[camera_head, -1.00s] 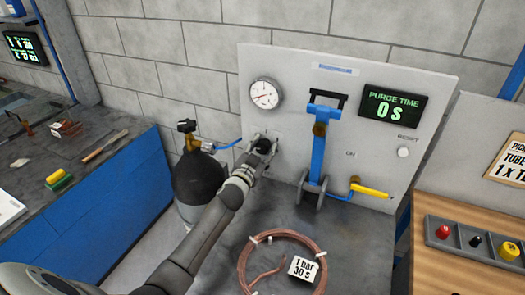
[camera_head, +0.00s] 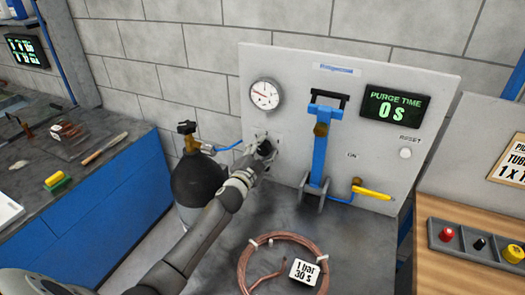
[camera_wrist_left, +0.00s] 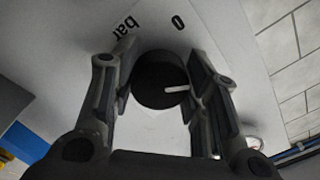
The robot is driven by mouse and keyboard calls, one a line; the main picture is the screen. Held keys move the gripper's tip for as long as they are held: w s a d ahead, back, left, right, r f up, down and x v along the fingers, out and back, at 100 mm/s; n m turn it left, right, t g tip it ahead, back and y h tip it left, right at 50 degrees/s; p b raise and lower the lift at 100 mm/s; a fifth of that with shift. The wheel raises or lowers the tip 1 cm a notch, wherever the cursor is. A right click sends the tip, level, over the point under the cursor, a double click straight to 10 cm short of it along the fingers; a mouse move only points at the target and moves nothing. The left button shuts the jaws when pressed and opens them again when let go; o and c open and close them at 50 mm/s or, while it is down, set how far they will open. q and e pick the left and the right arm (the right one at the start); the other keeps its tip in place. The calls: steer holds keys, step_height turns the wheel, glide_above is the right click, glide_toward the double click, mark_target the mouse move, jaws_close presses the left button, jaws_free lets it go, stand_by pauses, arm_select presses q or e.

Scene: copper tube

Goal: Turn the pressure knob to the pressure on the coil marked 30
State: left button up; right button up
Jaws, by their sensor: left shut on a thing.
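The black pressure knob (camera_head: 265,148) is on the grey panel below the round gauge (camera_head: 264,94). My left gripper (camera_head: 262,146) is shut on it. In the left wrist view the knob (camera_wrist_left: 152,82) sits between the two fingers of the gripper (camera_wrist_left: 155,72), its white mark pointing right. The letters "bar" and a "0" show beside it. The gauge has a red needle pointing to the upper left; its numbers are too small to read. A copper coil (camera_head: 243,263) lies on the bench with a card (camera_head: 304,272) reading "1 bar 30 s". My right gripper is out of view.
A blue lever (camera_head: 318,150), a yellow-handled valve (camera_head: 372,193), a purge display (camera_head: 393,107) reading 0 s and a reset button (camera_head: 405,154) are to the right. A dark gas cylinder (camera_head: 198,183) stands left of the panel, close to my left arm.

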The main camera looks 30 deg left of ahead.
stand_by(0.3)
arm_select(q)
steer(key=o, duration=1)
steer(key=shift+o, duration=0.2)
steer(key=s, duration=1.2)
steer(key=shift+d+f, duration=0.15)
steer(key=shift+d, duration=0.3)
